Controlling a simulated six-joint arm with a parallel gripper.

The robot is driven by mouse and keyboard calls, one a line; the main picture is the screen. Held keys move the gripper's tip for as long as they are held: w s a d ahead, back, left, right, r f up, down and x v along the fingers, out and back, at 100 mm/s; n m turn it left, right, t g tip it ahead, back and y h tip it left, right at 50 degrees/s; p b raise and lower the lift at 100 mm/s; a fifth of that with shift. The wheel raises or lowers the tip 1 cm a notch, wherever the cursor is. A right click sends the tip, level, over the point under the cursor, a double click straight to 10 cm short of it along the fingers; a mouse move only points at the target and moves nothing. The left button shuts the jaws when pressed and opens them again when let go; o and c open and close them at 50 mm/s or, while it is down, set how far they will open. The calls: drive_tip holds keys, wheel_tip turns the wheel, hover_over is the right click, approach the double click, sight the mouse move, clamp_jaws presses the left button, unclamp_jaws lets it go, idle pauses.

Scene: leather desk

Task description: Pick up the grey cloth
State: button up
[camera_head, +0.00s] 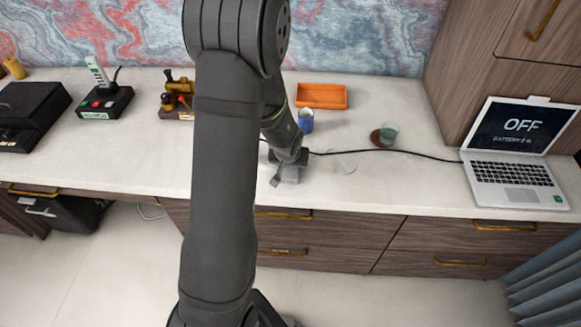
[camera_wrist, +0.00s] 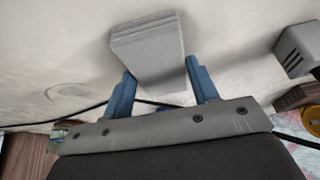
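The grey cloth (camera_wrist: 152,52) is a thick folded pad with layered edges, seen at the top middle of the wrist view. My gripper (camera_wrist: 160,70) has two blue fingers set wide apart, one on each side of the lower part of the cloth. Both fingertips look close to its sides; whether they press on it is unclear. In the head view my gripper (camera_head: 287,170) is low over the front part of the desk, and a grey patch there cannot be told apart as cloth or gripper.
A black cable (camera_head: 390,152) runs behind my gripper to the laptop (camera_head: 515,150). A blue cup (camera_head: 306,120), an orange tray (camera_head: 321,96) and a glass (camera_head: 390,131) on a brown coaster stand nearby. A toy train (camera_head: 177,97) is left. Bare desktop (camera_head: 400,185) lies right of my gripper.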

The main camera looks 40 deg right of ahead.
drive_tip(key=shift+c, duration=0.9)
drive_tip(key=shift+r, duration=0.85)
wheel_tip(320, 180, up, 2)
drive_tip(key=shift+r, duration=0.25)
drive_tip(key=s+d+r, duration=0.1)
drive_tip(key=s+r, duration=0.5)
drive_tip(key=s, duration=0.5)
drive_tip(key=shift+s+d+r, duration=0.25)
drive_tip(key=shift+s+r, duration=0.05)
drive_tip(key=shift+r, duration=0.1)
